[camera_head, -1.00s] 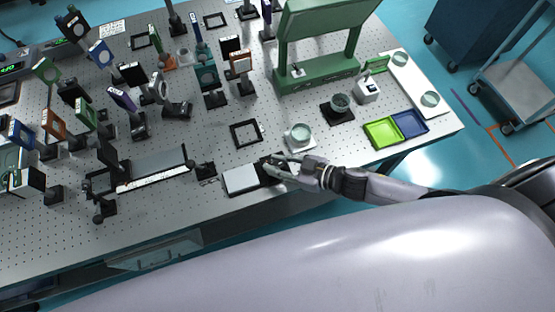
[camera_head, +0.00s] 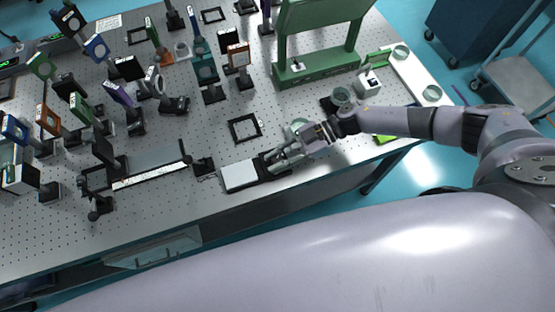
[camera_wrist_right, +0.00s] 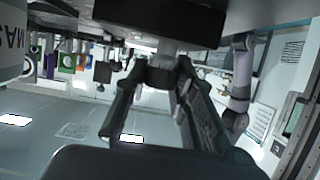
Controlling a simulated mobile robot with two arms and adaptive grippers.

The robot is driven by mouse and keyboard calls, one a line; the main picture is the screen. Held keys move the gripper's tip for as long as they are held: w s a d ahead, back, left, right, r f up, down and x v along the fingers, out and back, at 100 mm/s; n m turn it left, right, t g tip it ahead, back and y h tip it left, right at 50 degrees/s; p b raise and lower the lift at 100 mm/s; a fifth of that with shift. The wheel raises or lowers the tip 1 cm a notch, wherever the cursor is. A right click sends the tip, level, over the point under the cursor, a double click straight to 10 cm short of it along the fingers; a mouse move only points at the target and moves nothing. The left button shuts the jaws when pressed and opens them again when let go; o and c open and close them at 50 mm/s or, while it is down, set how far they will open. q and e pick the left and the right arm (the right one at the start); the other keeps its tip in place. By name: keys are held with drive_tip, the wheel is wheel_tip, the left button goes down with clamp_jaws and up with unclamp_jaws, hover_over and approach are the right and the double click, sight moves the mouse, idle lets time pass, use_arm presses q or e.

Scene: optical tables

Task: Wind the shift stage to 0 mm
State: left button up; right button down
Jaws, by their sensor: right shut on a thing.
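The shift stage appears to be the low black unit with a pale square top plate (camera_head: 239,176) near the table's front edge. Its right end, where the black part lies, is partly covered by my right gripper (camera_head: 271,165). The right wrist view shows my right gripper (camera_wrist_right: 162,76) with its two fingers closed around a small grey round knob (camera_wrist_right: 161,78), below a dark block (camera_wrist_right: 160,18). No scale reading on the stage is legible. My left gripper is in neither view.
A black square frame (camera_head: 245,128) lies behind the stage. A rail with a white scale (camera_head: 150,178) stands to the left. A green stand (camera_head: 318,68) is at the back.

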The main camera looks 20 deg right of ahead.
drive_tip(key=shift+n+g, duration=0.5)
drive_tip(key=c, duration=1.3)
unclamp_jaws()
drive_tip(key=shift+a, duration=0.1)
drive_tip(key=shift+c, duration=0.2)
drive_tip(key=v, duration=1.2)
